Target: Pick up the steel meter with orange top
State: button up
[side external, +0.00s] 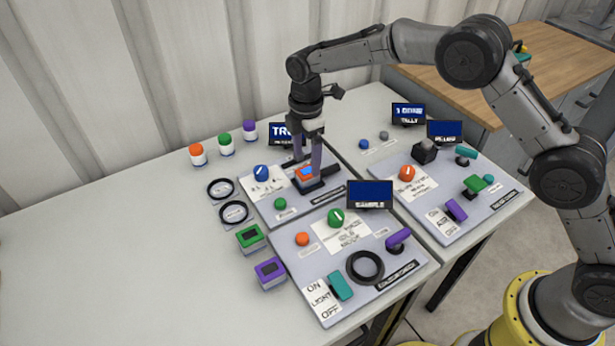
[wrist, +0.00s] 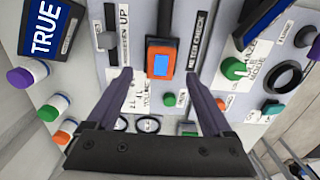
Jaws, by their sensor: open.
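The meter with the orange top (side external: 306,171) and a small blue screen sits upright in a dark holder on the back-left panel. The meter also shows in the wrist view (wrist: 161,54), near the upper middle; its body below the top is mostly hidden. My gripper (side external: 308,166) points down over it, fingers apart. In the wrist view my gripper (wrist: 160,78) has one fingertip to each side of the meter, with visible gaps. Whether the fingertips are level with the meter's body I cannot tell.
A green-topped meter (side external: 250,237) and a purple-topped meter (side external: 270,272) stand at the panels' left. A blue knob (side external: 261,171), a green button (side external: 280,204) and a TRUE screen (side external: 284,133) are near my gripper. Capped jars (side external: 197,154) stand behind. The table's left side is clear.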

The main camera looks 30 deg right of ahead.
aim_at(307, 171)
notch_tip(307, 171, down, 4)
jog(key=shift+d+f, duration=0.1)
jog(key=shift+d, duration=0.05)
jog(key=shift+c, duration=0.3)
grip_shut()
